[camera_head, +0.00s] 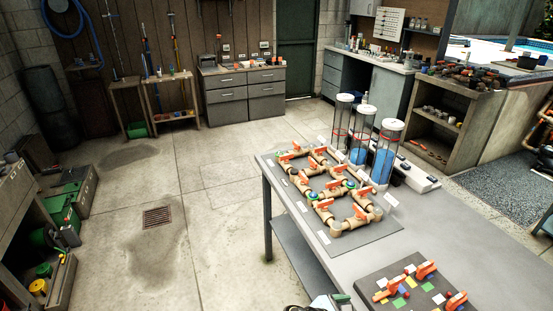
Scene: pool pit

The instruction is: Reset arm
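No gripper of mine can be made out in the head view. A small grey and white shape with a green part (338,299) shows at the bottom edge, cut off by the frame; I cannot tell what it is. A grey table (450,239) stands on the right. On it, a mat (373,237) bears a tan pipe assembly (345,226) with several orange valve handles. Behind it stand three clear cylinders (388,145) with blue in them. A dark board (410,297) with orange handles and coloured squares lies at the near end.
The concrete floor (215,215) left of the table is clear, with a drain grate (157,217). A drawer cabinet (243,97) and small wooden stands (174,107) line the back wall. Shelving (437,122) stands at the right, and green containers (62,215) at the left.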

